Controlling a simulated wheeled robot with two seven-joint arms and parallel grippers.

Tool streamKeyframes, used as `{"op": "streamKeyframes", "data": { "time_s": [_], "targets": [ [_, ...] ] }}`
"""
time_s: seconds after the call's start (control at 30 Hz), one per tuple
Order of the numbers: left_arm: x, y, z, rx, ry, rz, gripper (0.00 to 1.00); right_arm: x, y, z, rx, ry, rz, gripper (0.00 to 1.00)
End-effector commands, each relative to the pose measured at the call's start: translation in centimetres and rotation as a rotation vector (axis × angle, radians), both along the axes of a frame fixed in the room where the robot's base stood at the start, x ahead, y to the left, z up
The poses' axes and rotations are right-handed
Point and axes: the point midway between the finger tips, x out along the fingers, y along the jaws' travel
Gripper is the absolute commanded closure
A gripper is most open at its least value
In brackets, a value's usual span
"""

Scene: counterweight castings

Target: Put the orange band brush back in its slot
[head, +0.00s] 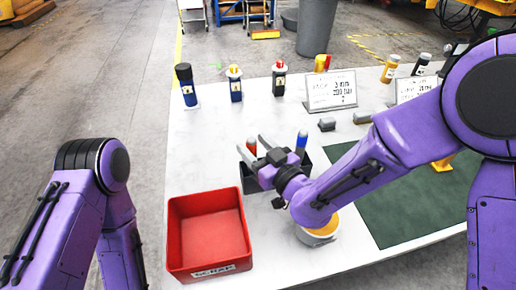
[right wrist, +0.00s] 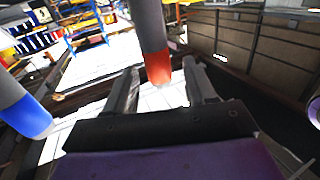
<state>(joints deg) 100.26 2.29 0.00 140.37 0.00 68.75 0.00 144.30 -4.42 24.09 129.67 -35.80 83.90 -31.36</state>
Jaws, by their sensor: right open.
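A dark slotted holder (head: 247,184) stands on the white table, partly covered by my right gripper. A grey brush with a red end (head: 251,147) and one with a blue end (head: 301,141) stand upright there. My right gripper (head: 250,142) is open, its fingers on either side of the red end in the head view. In the right wrist view the red-ended brush (right wrist: 157,62) shows between the fingers; the blue-ended one (right wrist: 27,117) is at left. I cannot make out a surely orange-banded brush. An orange-yellow piece (head: 442,163) shows on the mat, partly behind my arm.
A red bin (head: 178,232) sits at the front left. A round tub (head: 318,238) is under my right forearm. A green mat (head: 415,212) lies to the right. Bottles (head: 235,85) and a sign (head: 331,91) stand at the back.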

Motion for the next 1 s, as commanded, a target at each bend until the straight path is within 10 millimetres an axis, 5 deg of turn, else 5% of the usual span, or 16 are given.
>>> {"op": "streamKeyframes", "data": {
  "time_s": [0.3,0.4,0.6,1.0],
  "targets": [
    [0.0,0.0,-2.2,0.0,0.0,0.0,0.18,-4.7,-3.1,-0.2,0.001,0.0,-0.001,0.45],
    [0.0,0.0,1.9,0.0,0.0,0.0,0.18,-5.8,-3.8,1.1,-0.005,0.005,0.001,0.45],
    [0.0,0.0,5.4,0.0,0.0,0.0,0.18,-7.7,-5.1,1.0,-0.004,0.003,0.001,0.45],
    [0.0,0.0,6.5,0.0,0.0,0.0,0.18,-8.7,-5.8,0.3,0.0,0.0,0.0,0.45]
  ]
}}
